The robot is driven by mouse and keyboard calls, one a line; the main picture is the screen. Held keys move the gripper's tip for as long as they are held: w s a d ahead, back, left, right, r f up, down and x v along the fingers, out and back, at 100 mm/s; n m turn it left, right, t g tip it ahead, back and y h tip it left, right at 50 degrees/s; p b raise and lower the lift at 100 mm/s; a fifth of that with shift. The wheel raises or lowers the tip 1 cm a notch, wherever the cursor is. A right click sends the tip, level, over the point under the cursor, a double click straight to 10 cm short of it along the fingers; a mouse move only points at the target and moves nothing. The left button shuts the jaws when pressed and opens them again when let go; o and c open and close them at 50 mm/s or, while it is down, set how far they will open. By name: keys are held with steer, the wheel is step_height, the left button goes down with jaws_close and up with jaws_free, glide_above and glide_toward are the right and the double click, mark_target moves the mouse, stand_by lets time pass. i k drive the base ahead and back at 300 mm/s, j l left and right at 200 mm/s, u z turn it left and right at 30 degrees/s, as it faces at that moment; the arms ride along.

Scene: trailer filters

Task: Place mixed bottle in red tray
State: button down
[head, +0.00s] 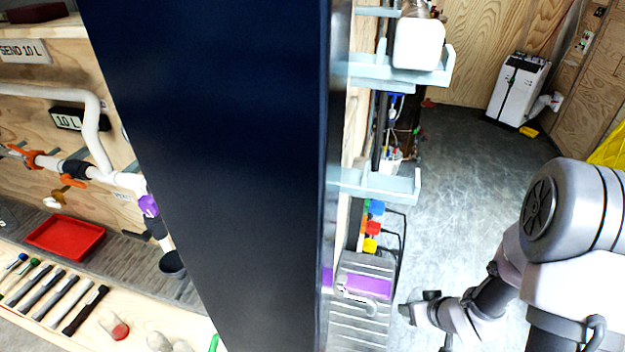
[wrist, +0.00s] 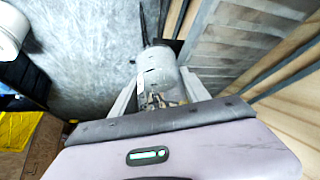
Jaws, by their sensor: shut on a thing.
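The red tray (head: 65,237) lies on the bench at the left of the head view and looks empty. In the wrist view my gripper (wrist: 158,88) is shut on a pale grey cylindrical bottle (wrist: 160,68), with one finger on each side of it. I take this to be the mixed bottle; its contents cannot be made out. In the head view my arm reaches in from the lower right, and its end is small and unclear over the floor, far to the right of the tray.
A tall dark blue panel (head: 210,170) stands between my arm and the bench. Light blue shelf brackets (head: 375,185) stick out at its right. Several dark tools (head: 60,300) and small bottles (head: 115,328) lie on the near bench.

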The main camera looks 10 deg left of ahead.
mark_target(81, 242)
steer(key=k+u, duration=0.15)
steer(key=k, duration=0.45)
steer(key=k+j+u, duration=0.15)
steer(key=k, duration=0.45)
steer(key=j+u, duration=0.15)
steer(key=u, duration=0.3)
steer(key=i+j+u, duration=0.1)
steer(key=u, duration=0.35)
steer(key=j+u, duration=0.1)
steer(key=u, duration=0.35)
steer(key=i+u, duration=0.15)
steer(key=u, duration=0.3)
steer(key=i+j+u, duration=0.1)
steer(key=u, duration=0.35)
steer(key=i+u, duration=0.1)
steer(key=u, duration=0.35)
steer(key=i+z, duration=0.2)
steer(key=i, duration=2.35)
steer(key=i+l+z, duration=0.1)
steer(key=i+z, duration=0.15)
steer(key=z, duration=0.2)
steer(key=i+z, duration=0.6)
steer(key=z, duration=0.25)
steer(key=i+j+z, duration=0.15)
steer(key=z, duration=0.25)
steer(key=i+j+z, duration=0.25)
steer(key=z, duration=0.2)
steer(key=i+j+z, duration=0.1)
steer(key=i+z, duration=0.15)
steer(key=i, duration=0.1)
